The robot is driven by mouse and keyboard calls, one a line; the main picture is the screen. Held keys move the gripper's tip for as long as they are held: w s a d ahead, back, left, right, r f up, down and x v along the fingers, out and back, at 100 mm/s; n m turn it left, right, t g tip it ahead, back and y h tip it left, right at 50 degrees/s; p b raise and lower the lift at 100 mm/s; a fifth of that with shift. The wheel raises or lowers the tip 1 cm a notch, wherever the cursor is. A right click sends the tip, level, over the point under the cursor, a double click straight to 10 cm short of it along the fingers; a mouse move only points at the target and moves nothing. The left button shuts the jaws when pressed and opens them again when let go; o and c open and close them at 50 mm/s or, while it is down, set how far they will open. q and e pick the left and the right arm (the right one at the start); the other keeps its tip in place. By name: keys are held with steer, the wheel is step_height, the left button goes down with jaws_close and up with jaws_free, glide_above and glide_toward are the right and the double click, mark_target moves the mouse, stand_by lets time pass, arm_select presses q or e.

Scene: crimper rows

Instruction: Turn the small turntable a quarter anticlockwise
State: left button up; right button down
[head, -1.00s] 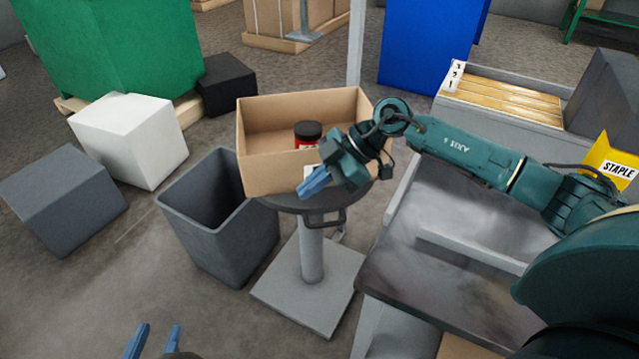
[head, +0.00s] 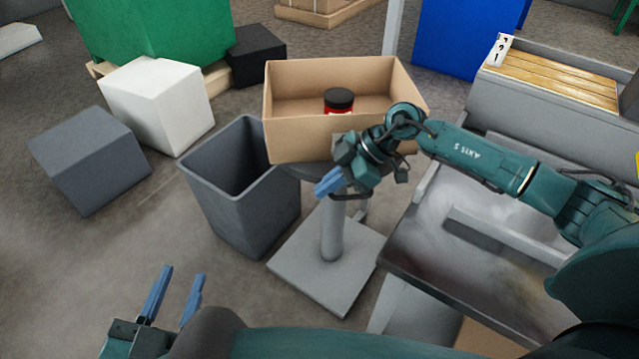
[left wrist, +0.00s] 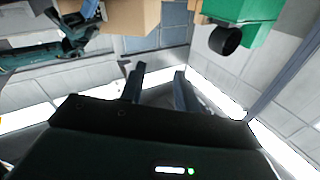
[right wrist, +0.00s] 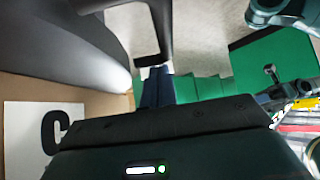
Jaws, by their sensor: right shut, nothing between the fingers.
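The small turntable has a dark round top (head: 291,171) on a grey pedestal. Its dark loop handle (right wrist: 165,25) hangs from the rim in the right wrist view; the gripper mostly hides it in the head view. An open cardboard box (head: 295,142) stands on top, holding a jar (head: 339,101) with a black lid and red body. My right gripper (head: 328,183) is shut and empty at the turntable's near edge. Its blue fingertips (right wrist: 156,75) are close to the handle's lower bar; I cannot tell whether they touch. My left gripper (head: 180,285) is open and empty, low at the left.
A grey bin (head: 245,205) stands close to the turntable's left. A metal bench (head: 430,250) stands close on its right. A white cube (head: 150,105) and a grey cube (head: 85,160) lie further left. The floor in front of the bin is clear.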

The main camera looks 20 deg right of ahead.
steer(key=shift+d, duration=0.3)
